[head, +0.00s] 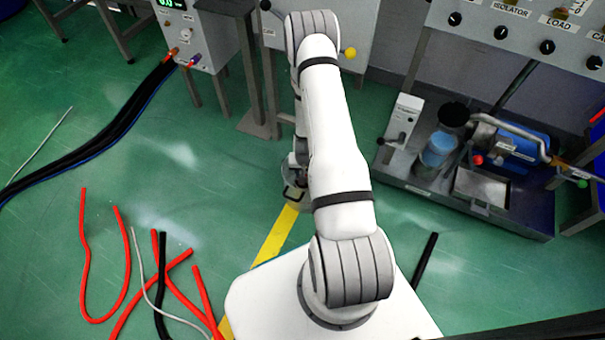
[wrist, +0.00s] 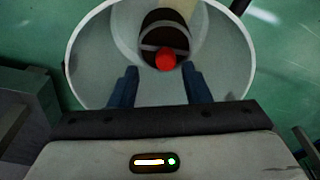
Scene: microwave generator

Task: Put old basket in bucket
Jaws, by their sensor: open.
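In the wrist view a large pale round bucket (wrist: 82,60) opens toward the camera. Inside it is a dark brown round thing with grey bands (wrist: 165,27), which may be the old basket, though I cannot tell for sure. A red ball-like part (wrist: 166,60) shows at its lower edge. My gripper (wrist: 160,76) is open, its two dark fingers apart over the near part of the bucket's mouth, with nothing seen held between them. In the head view my arm hides most of the gripper and the bucket.
Red, black and grey cables (head: 125,270) lie on the green floor at left. A thick black cable bundle (head: 120,115) runs from a meter box (head: 187,35). A dark low bench with equipment (head: 470,205) stands at right. A yellow floor stripe (head: 272,243) runs beneath my arm.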

